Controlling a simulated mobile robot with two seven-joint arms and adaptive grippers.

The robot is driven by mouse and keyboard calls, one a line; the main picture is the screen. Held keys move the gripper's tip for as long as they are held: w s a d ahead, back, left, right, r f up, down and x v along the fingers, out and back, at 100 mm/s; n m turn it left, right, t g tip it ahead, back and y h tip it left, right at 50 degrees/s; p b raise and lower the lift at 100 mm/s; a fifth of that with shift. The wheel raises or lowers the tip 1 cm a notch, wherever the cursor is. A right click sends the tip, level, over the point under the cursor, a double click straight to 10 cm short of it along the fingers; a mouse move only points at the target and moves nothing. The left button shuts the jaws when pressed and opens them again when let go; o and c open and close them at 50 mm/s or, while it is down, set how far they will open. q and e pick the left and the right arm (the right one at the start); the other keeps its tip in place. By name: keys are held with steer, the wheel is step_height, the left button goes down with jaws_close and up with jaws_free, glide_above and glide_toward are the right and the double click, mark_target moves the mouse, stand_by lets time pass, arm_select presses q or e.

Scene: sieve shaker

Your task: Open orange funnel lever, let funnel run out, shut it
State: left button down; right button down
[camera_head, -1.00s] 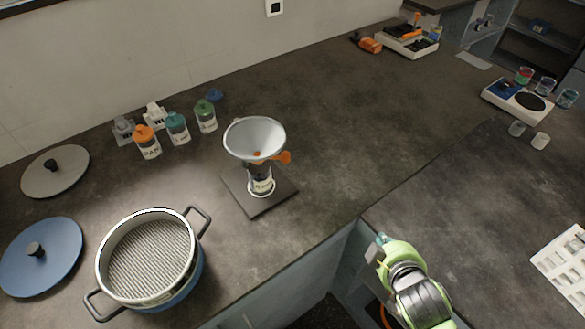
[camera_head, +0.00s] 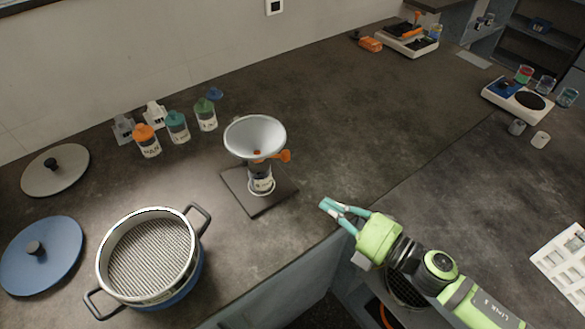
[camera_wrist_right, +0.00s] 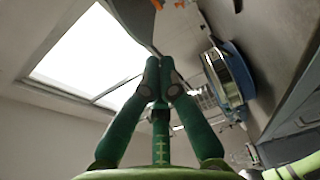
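A grey metal funnel (camera_head: 254,135) stands upright over a labelled jar (camera_head: 261,181) on a dark square base plate (camera_head: 236,191). Its orange lever (camera_head: 285,156) sticks out to the right below the cone. A small orange spot shows at the bottom of the cone; I cannot tell whether powder is in it. My right gripper (camera_head: 326,205) is near the counter's front edge, right of and in front of the funnel, apart from the lever. Its green fingers (camera_wrist_right: 160,68) meet at the tips and hold nothing. My left gripper is out of view.
A sieve pan with handles (camera_head: 152,262) stands at the front left, beside a blue lid (camera_head: 52,256) and a grey lid (camera_head: 65,175). Several capped jars (camera_head: 178,127) stand behind. Scales (camera_head: 518,100) are far right. The counter right of the funnel is clear.

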steer(key=shift+w+r, duration=0.1)
steer(key=p, duration=0.4)
glide_toward(276, 155)
steer(key=shift+s+a+f+x, duration=0.1)
steer(key=shift+x, duration=0.6)
steer(key=shift+s+a+f+x, duration=0.1)
steer(key=shift+s+x, duration=0.05)
steer(key=shift+x, duration=0.6)
steer(key=shift+s+a+x, duration=0.1)
steer(key=shift+x, duration=0.6)
